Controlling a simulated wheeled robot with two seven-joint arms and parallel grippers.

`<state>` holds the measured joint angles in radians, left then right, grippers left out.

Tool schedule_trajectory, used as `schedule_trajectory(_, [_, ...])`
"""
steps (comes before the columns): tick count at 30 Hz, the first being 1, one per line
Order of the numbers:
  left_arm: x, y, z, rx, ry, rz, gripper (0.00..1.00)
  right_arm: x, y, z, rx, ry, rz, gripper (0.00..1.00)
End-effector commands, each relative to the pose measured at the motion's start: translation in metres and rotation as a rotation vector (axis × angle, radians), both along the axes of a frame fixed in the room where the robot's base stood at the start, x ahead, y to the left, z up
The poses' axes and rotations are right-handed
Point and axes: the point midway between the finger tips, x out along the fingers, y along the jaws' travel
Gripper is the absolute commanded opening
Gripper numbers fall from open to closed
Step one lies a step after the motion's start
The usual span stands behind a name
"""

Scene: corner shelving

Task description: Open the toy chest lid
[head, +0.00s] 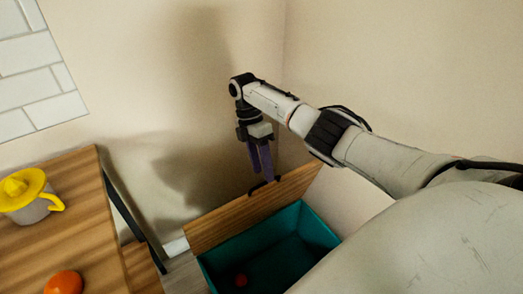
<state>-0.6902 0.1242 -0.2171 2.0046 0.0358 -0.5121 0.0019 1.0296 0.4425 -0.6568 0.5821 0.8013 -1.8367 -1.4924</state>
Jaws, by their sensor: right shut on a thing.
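The toy chest (308,226) is a teal box at the lower middle of the head view. Its wooden lid (222,221) is raised and tilted up at the back, so the dark teal inside shows. A dark handle (256,187) sits on the lid's upper edge. My right gripper (265,179) points down with its purple fingers at this handle and is shut on it. A small red ball (241,280) lies inside the chest. My right arm hides part of the chest's right side. My left gripper is not in view.
A wooden table (75,215) stands at the left, with a yellow-topped juicer (28,195) and an orange fruit (64,284) on it. Walls meet in a corner close behind the chest. White tiles (38,70) cover the upper left wall.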

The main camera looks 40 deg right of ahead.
Motion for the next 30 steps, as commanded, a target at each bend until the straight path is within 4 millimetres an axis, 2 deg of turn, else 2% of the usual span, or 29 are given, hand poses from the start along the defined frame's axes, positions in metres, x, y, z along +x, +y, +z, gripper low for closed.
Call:
schedule_trajectory(1, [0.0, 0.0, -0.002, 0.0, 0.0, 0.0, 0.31, 0.001, 0.004, -0.012, 0.003, -0.014, -0.001, 0.28])
schedule_trajectory(7, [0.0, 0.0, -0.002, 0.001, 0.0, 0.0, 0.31, 0.002, 0.004, -0.009, 0.004, -0.015, -0.001, 0.27])
schedule_trajectory(10, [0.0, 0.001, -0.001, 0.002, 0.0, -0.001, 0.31, 0.005, 0.004, -0.001, 0.004, -0.017, -0.001, 0.26])
schedule_trajectory(14, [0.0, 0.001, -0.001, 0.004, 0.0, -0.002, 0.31, 0.011, 0.003, 0.021, 0.003, -0.017, -0.001, 0.26])
schedule_trajectory(21, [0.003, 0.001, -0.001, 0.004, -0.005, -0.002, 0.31, 0.025, 0.0, 0.072, -0.001, -0.013, 0.0, 0.26])
schedule_trajectory(25, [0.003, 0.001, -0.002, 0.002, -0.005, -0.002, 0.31, 0.03, -0.001, 0.09, -0.002, -0.01, -0.002, 0.26])
schedule_trajectory(30, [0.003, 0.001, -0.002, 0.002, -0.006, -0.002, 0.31, 0.032, -0.001, 0.101, -0.003, -0.007, 0.0, 0.26])
